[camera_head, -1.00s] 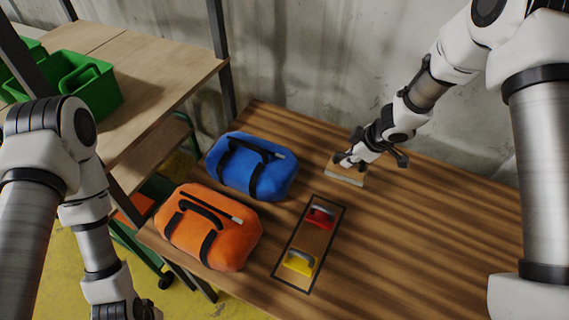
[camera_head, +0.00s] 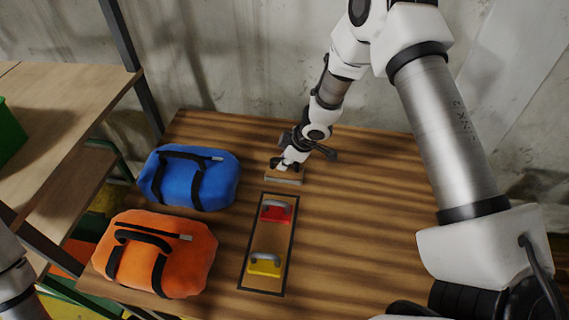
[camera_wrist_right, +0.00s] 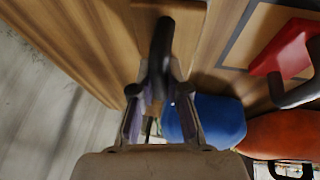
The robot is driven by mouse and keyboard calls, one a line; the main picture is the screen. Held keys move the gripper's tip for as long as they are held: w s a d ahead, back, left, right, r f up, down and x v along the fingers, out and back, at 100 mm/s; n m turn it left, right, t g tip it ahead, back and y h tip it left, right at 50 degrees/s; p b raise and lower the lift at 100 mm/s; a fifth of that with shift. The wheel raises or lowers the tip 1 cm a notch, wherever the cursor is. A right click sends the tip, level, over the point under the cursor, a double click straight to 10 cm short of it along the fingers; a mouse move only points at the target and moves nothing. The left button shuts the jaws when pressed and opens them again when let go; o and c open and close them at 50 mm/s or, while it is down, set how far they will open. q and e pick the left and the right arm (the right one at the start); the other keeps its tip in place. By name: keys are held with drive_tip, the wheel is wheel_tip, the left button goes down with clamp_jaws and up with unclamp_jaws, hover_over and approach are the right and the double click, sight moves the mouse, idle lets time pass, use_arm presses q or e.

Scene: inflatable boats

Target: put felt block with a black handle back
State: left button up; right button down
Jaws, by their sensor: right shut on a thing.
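My right gripper (camera_head: 287,164) is shut on the black handle (camera_wrist_right: 160,58) of the felt block. The block is a flat, pale brown piece (camera_head: 284,180) just beyond the far end of a black outlined rectangle (camera_head: 243,262) on the table. It also shows at the top of the right wrist view (camera_wrist_right: 190,20). I cannot tell whether it touches the table. Inside the outline are a red block with a grey handle (camera_head: 275,214) and, nearer, a yellow block with a grey handle (camera_head: 264,267). My left gripper is out of view.
A blue bag (camera_head: 215,185) and an orange bag (camera_head: 190,260) lie left of the outline on the wooden table (camera_head: 350,240). The table is clear to the right. A wall stands behind, and a wooden shelf (camera_head: 60,110) is at the left.

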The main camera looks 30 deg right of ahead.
drive_tip(key=shift+f, duration=0.15)
drive_tip(key=c, duration=1.2)
unclamp_jaws()
drive_tip(key=shift+o, duration=0.2)
drive_tip(key=shift+r, duration=0.35)
drive_tip(key=p+v, duration=0.3)
drive_tip(key=v, duration=0.8)
drive_tip(key=shift+s+r, duration=0.25)
